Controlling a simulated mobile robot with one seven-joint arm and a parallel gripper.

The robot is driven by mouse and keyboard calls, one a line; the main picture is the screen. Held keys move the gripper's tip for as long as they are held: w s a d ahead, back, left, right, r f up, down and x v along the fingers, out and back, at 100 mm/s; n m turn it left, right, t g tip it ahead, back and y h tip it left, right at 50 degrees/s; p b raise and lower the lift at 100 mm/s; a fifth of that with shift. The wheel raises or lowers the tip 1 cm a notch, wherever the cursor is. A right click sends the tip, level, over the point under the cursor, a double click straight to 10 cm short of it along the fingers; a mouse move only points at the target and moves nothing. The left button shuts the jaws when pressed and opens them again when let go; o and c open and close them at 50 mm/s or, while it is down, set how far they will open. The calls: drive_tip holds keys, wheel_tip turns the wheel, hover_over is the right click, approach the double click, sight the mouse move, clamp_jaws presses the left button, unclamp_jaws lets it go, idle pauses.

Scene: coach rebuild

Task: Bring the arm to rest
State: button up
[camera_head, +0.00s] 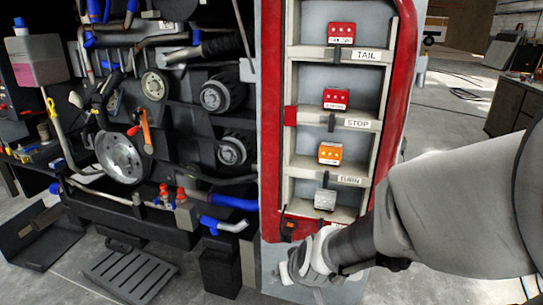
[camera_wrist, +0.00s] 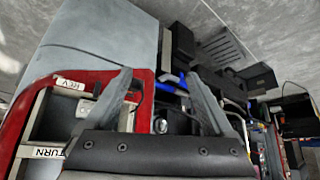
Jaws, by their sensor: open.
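My gripper (camera_head: 298,268) is at the lower end of the red-framed rack in the head view, low in front of it. In the wrist view my gripper (camera_wrist: 158,76) has its two grey fingers spread apart, with nothing seen between them. The rest of my arm reaches in from the right in the head view. The wrist view shows the rack (camera_wrist: 22,118) on the left, beside the fingers. Whether a finger touches the rack cannot be told.
The rack's shelves hold two red blocks (camera_head: 341,33) (camera_head: 336,99), an orange block (camera_head: 330,153) and a pale grey block (camera_head: 325,199). Labels include TAIL and STOP. Engine machinery (camera_head: 122,157) fills the left. A dark slotted grate (camera_head: 130,275) lies on the floor.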

drive_tip(key=s+d+r+m+g+h, duration=0.1)
drive_tip(key=s+d+r, duration=0.4)
drive_tip(key=s+r, duration=0.25)
drive_tip(key=s+d+r+m+h, duration=0.1)
drive_tip(key=s+d+r+m, duration=0.1)
drive_tip(key=s+d+r, duration=0.45)
wheel_tip(320, 180, up, 14)
drive_tip(key=s+a+p, duration=0.1)
drive_tip(key=p, duration=1.2)
drive_tip(key=shift+s+a+f, duration=0.2)
drive_tip(key=shift+a+f, duration=0.05)
drive_tip(key=shift+a, duration=0.05)
drive_tip(key=shift+a, duration=0.15)
